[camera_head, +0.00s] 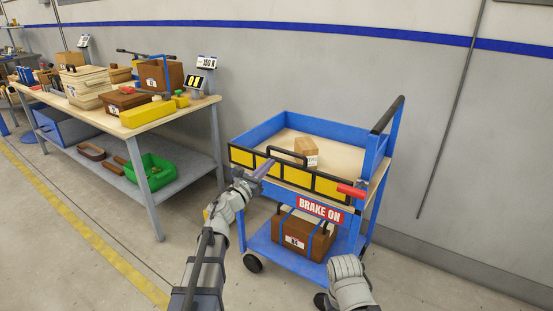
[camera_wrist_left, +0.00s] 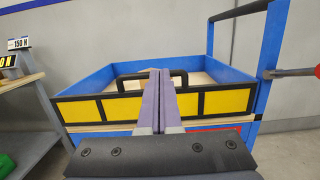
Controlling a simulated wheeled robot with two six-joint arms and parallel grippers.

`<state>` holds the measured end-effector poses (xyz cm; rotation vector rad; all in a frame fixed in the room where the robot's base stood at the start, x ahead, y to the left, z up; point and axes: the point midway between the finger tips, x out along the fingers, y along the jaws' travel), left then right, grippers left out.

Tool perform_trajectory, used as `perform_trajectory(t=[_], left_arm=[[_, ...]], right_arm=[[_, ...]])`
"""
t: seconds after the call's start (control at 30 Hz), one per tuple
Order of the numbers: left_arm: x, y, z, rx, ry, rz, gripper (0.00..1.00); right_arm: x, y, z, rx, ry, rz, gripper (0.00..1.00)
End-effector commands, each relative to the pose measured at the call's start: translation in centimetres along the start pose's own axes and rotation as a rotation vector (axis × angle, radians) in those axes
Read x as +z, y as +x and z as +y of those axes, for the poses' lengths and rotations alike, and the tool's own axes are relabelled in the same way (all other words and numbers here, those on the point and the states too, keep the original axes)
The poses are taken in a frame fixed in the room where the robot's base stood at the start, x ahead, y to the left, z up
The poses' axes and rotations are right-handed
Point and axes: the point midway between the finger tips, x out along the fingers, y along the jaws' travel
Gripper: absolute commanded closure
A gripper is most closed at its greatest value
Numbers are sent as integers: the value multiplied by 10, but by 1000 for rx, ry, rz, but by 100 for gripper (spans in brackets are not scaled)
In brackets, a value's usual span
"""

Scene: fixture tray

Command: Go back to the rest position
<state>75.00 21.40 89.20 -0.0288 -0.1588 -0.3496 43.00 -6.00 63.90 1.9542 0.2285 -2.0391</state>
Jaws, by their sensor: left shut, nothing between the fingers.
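My left gripper (camera_head: 264,168) is shut and empty. It is in front of the yellow and black front panel (camera_head: 242,157) of a blue cart (camera_head: 258,135). In the left wrist view its two purple-grey fingers (camera_wrist_left: 159,85) lie together and cover part of the panel's black handle (camera_wrist_left: 124,80). I cannot tell whether they touch it. A part of my right arm shows at the bottom of the head view, but its fingers do not show.
A small cardboard box (camera_head: 306,151) sits in the cart's top tray. A red lever (camera_head: 352,190) sticks out above the "BRAKE ON" sign (camera_head: 320,211). A strapped brown case (camera_head: 296,236) is on the lower shelf. A loaded workbench (camera_head: 163,115) stands left; floor between is clear.

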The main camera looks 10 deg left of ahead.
Motion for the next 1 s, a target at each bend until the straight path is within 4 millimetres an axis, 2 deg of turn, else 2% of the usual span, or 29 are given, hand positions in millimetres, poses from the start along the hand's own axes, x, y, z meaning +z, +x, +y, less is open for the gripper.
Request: perform_trajectory(t=[0.03, 0.13, 0.27, 0.37, 0.47, 0.57, 0.73, 0.87, 1.0], left_arm=[[4, -8, -1, 0, 0, 0, 100], [6, -14, -1, -1, 0, 0, 100], [8, -15, 0, 4, -10, -1, 100], [19, -10, 1, 55, -97, -6, 100], [38, -5, 5, 173, -301, -17, 100], [51, -4, 8, 339, -598, -32, 100], [45, -20, -1, 650, -1114, -49, 100], [28, -47, -28, 923, -1473, -52, 100], [11, -89, -79, 1271, -1790, -51, 100]], right_arm=[[0, -3, 0, 0, 0, 0, 50], [0, -3, 0, 0, 0, 0, 50], [0, -5, 0, 0, 0, 0, 50], [1, -17, 2, 0, 0, 0, 50], [2, -39, 4, 0, 0, 0, 50], [4, -66, 6, 0, 0, 0, 50], [6, -108, 10, 0, 0, 0, 50], [8, -139, 13, 0, 1, 0, 50], [10, -173, 16, 0, 1, 0, 50]])
